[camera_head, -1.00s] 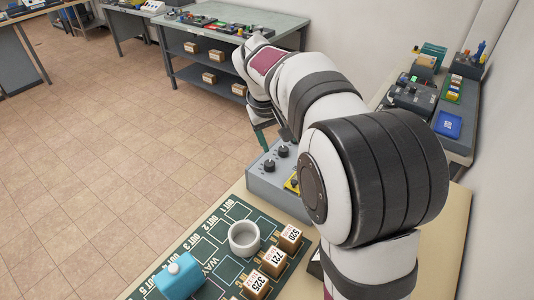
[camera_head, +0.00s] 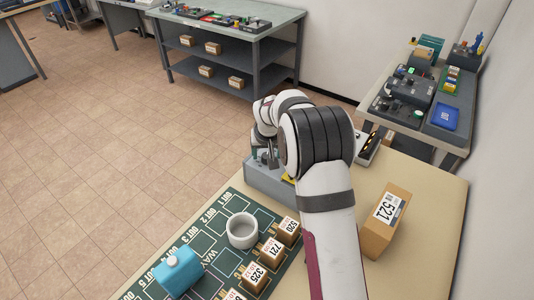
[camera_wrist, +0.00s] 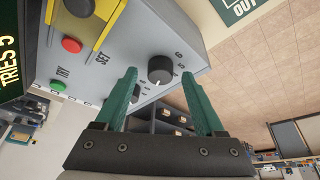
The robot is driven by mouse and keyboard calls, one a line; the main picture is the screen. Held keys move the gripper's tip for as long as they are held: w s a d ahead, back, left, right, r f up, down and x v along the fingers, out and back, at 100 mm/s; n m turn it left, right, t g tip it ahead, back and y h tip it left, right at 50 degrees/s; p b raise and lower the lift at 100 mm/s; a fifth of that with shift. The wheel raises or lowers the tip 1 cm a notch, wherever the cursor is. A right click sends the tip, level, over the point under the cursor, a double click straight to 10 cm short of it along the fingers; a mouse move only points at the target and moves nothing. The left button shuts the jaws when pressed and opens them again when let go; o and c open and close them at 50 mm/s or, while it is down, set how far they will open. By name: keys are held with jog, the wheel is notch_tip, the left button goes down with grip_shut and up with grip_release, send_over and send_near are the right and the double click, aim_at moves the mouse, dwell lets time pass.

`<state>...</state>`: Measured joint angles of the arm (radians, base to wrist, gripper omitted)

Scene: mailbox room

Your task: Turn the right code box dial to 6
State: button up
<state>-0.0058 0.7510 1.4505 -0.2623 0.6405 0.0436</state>
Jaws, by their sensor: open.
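The grey code box (camera_head: 262,181) stands at the table's far left edge in the head view, partly hidden by my arm. In the wrist view its panel (camera_wrist: 205,22) fills the upper middle. A black dial (camera_wrist: 160,70) there has a 6 printed beside it; its pointer setting is too small to tell. A second dark knob shows partly behind the left finger. My gripper (camera_wrist: 159,73) is open, its green fingers on either side of the black dial. I cannot tell whether they touch it. In the head view the fingers are mostly hidden.
The panel also has a red button (camera_wrist: 71,45), a green button (camera_wrist: 57,84) and a yellow plate (camera_wrist: 104,16). A green mat with a grey cup (camera_head: 242,230), a blue container (camera_head: 178,272) and several small boxes lies nearer. A box marked 521 (camera_head: 384,222) stands right.

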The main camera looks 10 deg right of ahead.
jog(key=shift+w+f, duration=0.1)
jog(key=shift+f, duration=0.1)
jog(key=shift+c, duration=0.3)
grip_shut()
